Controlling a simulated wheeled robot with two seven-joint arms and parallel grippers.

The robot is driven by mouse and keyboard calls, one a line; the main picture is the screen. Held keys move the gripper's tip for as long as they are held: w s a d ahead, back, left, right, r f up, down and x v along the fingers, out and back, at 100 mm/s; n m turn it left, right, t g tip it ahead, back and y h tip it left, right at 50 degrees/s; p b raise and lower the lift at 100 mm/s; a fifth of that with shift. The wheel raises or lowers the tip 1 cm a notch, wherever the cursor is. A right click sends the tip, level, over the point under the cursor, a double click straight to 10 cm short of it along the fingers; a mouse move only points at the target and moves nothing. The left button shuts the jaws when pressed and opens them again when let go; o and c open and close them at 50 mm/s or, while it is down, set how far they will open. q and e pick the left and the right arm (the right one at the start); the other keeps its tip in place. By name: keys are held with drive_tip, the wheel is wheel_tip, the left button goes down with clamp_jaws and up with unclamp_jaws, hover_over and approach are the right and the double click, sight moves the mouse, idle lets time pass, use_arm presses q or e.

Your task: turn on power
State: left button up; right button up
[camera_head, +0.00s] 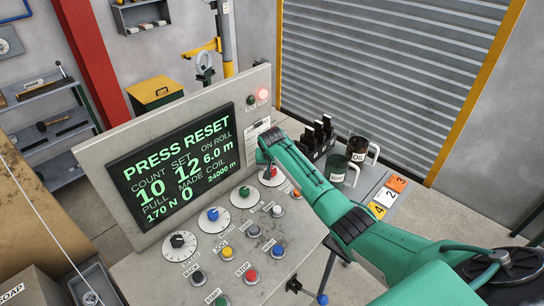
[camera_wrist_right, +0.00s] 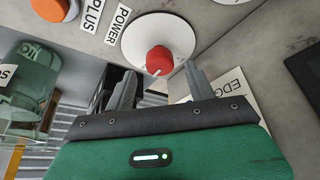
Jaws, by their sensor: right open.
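The power knob is a red knob (camera_wrist_right: 158,60) on a round white dial, beside a POWER label (camera_wrist_right: 117,25) in the right wrist view. In the head view the red knob (camera_head: 270,172) shows at the right of the panel's dial row, partly covered by my right arm. My right gripper (camera_wrist_right: 160,84) is open, its two grey fingers spread on either side of the knob's near edge. I see nothing between the fingers, and whether they touch the knob I cannot tell. In the head view its fingertips are hidden. My left gripper is not in view.
Other dials and buttons crowd the panel, including a blue knob (camera_head: 213,214) and an orange button (camera_wrist_right: 55,8). Dark mugs (camera_head: 338,166) stand right of the panel.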

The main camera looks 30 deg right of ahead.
drive_tip(key=b+v, duration=0.3)
drive_tip(key=v, duration=0.8)
